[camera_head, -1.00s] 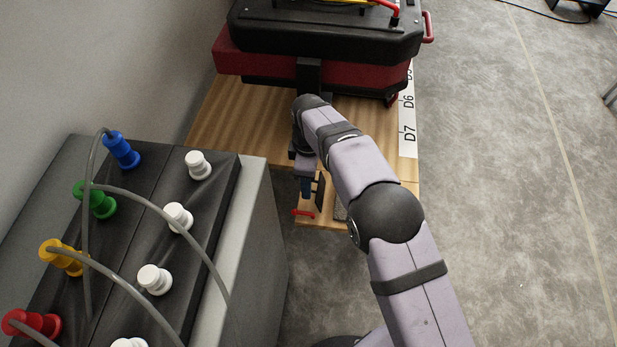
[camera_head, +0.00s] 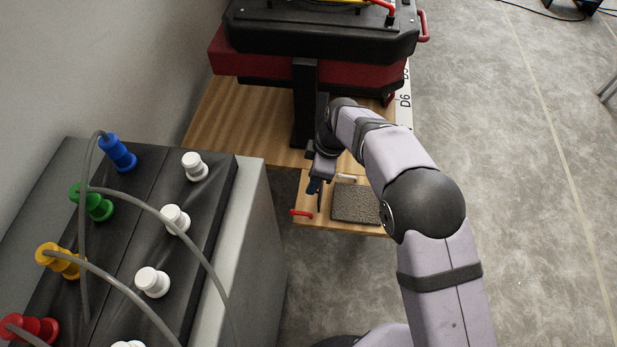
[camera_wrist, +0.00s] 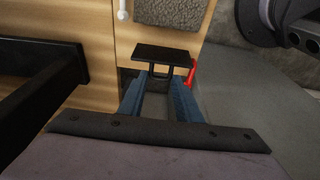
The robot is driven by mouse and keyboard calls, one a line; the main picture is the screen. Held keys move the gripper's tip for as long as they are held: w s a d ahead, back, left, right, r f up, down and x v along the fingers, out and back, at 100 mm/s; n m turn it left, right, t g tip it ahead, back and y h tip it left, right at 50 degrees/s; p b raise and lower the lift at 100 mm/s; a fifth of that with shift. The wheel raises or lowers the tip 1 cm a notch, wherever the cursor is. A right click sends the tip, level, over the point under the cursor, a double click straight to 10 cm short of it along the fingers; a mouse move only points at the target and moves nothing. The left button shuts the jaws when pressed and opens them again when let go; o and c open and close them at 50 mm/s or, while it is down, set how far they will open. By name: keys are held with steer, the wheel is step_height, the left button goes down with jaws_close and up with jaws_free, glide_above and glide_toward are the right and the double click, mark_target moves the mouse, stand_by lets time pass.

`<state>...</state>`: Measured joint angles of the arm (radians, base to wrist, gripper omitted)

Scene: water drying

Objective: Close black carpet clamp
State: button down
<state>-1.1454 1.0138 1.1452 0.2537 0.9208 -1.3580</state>
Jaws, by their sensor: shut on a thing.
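The black carpet clamp shows in the wrist view as a flat black plate (camera_wrist: 166,54) with a short bracket on its near side. My gripper (camera_wrist: 160,72) has its two blue fingers shut on that bracket. In the head view my gripper (camera_head: 315,187) is at the left part of the small wooden board, left of the grey carpet piece (camera_head: 356,204). The plate is seen there only as a thin dark edge beside my fingers. The carpet also shows at the top of the wrist view (camera_wrist: 168,10), apart from the plate. The clamp's hinge is hidden.
A red handle (camera_head: 301,213) sits at the board's front left, and a white handle (camera_head: 346,178) behind the carpet. A dark post (camera_head: 304,105) stands close behind my gripper. A grey box (camera_head: 258,230) with coloured knobs stands left.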

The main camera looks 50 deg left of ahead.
mark_target(353, 203)
steer(key=w+d+g+y+b, duration=0.1)
steer(key=b, duration=0.1)
steer(key=w+d+f+b, duration=0.1)
steer(key=w+d+b, duration=0.1)
steer(key=b, duration=0.1)
steer(key=w+d+f+g+y+b, duration=0.1)
steer(key=w+d+b, duration=0.1)
steer(key=shift+w+d+g+y+b, duration=0.1)
steer(key=shift+d+g+y+b, duration=0.05)
steer(key=shift+g+y+b, duration=0.2)
steer(key=w+d+f+g+y+b, duration=0.1)
steer(key=b, duration=0.3)
steer(key=d+f+g+y+b, duration=0.1)
steer(key=b, duration=0.3)
steer(key=shift+w+f+g+y+b, duration=0.35)
steer(key=shift+b, duration=0.05)
steer(key=f+g+y+b, duration=0.1)
steer(key=b, duration=0.2)
steer(key=w+d+f+g+y+b, duration=0.1)
steer(key=b, duration=0.2)
steer(key=shift+g+y, duration=0.3)
steer(key=shift+f+b, duration=0.15)
steer(key=shift+b, duration=0.4)
steer(key=shift+f+b, duration=0.1)
steer(key=shift+b, duration=0.2)
